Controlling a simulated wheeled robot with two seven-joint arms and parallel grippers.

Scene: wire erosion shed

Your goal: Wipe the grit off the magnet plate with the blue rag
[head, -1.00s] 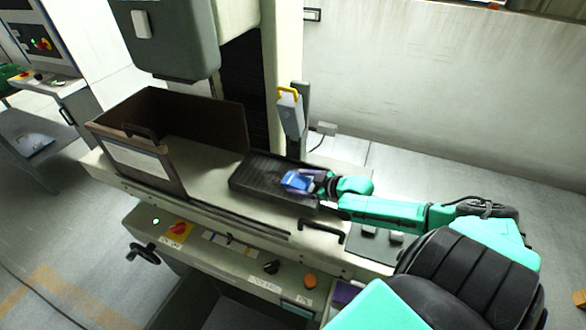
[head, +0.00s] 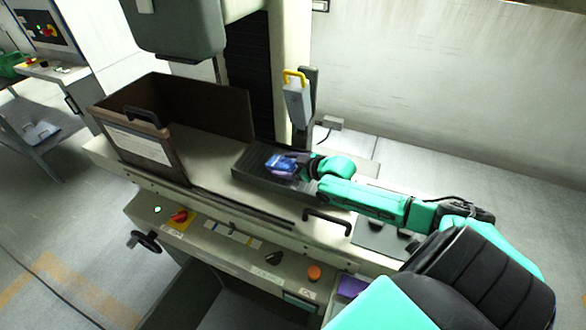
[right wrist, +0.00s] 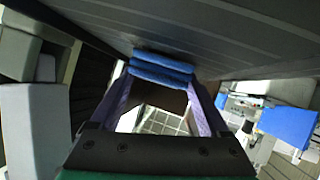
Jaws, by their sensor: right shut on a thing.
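The dark, ribbed magnet plate (head: 250,163) lies on the machine's pale bed. My right gripper (head: 280,165) is over the plate, reaching in from the right, and is shut on the folded blue rag (head: 276,160). In the right wrist view the rag (right wrist: 162,68) sits between the purple fingertips, against or very close to the plate's grooved face (right wrist: 220,35). I cannot make out grit on the plate. My left gripper is not in view.
A brown open guard box (head: 180,167) with a black handle stands left of the plate. A grey block with a yellow handle (head: 296,92) stands behind it. A black bar handle (head: 328,219) is at the bed's front. Control knobs (head: 180,217) line the front panel.

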